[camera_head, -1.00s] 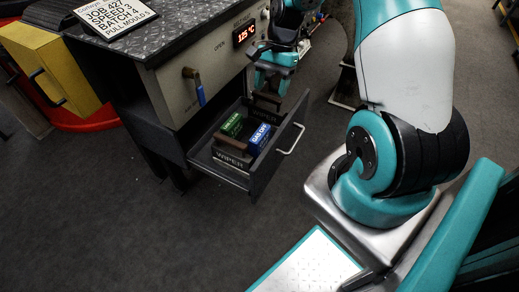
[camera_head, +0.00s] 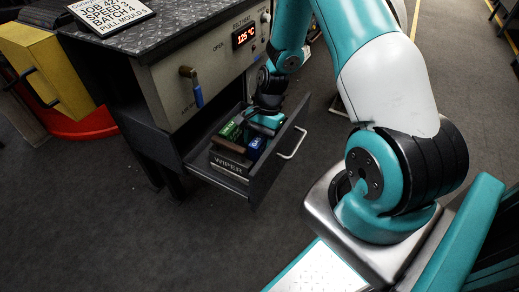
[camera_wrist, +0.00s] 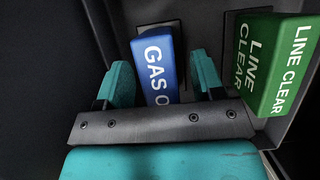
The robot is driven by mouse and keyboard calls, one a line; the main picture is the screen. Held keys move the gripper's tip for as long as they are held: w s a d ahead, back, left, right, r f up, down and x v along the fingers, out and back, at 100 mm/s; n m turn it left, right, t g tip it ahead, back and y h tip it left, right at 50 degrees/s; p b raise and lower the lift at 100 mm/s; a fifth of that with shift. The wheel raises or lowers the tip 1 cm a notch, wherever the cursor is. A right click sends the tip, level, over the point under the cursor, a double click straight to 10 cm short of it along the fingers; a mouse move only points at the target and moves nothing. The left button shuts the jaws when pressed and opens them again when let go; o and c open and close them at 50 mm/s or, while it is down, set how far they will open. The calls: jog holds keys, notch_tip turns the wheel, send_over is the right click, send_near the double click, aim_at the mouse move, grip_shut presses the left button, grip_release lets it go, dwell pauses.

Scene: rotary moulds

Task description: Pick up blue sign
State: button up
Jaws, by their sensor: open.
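The blue sign (camera_wrist: 158,68) with white "GAS O…" lettering stands in the drawer, its lower part hidden behind my gripper in the wrist view. My gripper (camera_wrist: 162,80) is open, with one teal finger on each side of the blue sign. I cannot tell whether either finger touches it. In the head view the blue sign (camera_head: 256,146) shows only in part beneath my gripper (camera_head: 262,122), which is inside the open drawer.
A green "LINE CLEAR" sign (camera_wrist: 272,65) stands right of the blue sign in the wrist view. The open drawer (camera_head: 240,186) has a "WIPER" block (camera_head: 230,163) at its front. A silver handle (camera_head: 293,143) sticks out from the drawer. The cabinet front (camera_head: 215,85) rises behind it.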

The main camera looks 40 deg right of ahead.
jog(key=shift+a+f, duration=0.15)
jog(key=shift+f, duration=0.35)
jog(key=c, duration=1.1)
jog(key=shift+o, duration=0.2)
